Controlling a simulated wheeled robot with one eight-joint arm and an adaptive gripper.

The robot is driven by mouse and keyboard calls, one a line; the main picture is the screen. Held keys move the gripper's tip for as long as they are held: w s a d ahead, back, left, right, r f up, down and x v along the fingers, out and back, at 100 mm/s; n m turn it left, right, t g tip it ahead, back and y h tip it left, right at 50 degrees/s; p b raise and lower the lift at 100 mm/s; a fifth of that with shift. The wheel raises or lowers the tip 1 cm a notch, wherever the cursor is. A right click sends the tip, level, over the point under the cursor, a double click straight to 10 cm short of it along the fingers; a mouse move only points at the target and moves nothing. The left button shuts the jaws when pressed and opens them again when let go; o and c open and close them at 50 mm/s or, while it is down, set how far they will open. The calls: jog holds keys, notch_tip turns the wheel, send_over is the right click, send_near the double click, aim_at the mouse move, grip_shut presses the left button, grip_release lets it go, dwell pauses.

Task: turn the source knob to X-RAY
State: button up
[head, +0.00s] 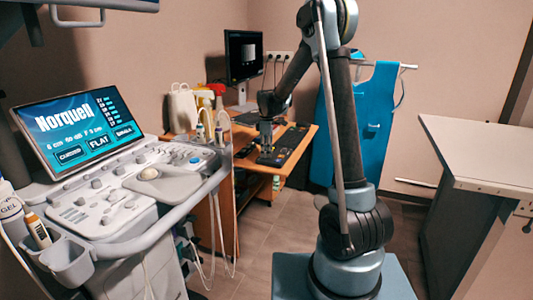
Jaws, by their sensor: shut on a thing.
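A black control panel (290,147) lies on the wooden desk in the middle of the head view. My gripper (266,143) points down at the left part of this panel. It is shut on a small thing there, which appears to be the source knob. The knob is hidden by the fingers, and its pointer and the labels around it are too small to read from here.
A monitor (244,55) stands on the desk behind my gripper. An ultrasound console (130,185) with a lit screen (75,128) fills the left. A blue apron (372,125) hangs behind my arm. A pale table (485,150) stands at right. Some floor (265,230) is clear in front of the desk.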

jog(key=shift+n, duration=0.3)
dwell(0.4)
jog(key=o, duration=1.1)
jog(key=shift+r, duration=0.1)
jog(key=r, duration=1.1)
jog(key=shift+w+r, duration=0.35)
jog(key=shift+d, duration=0.1)
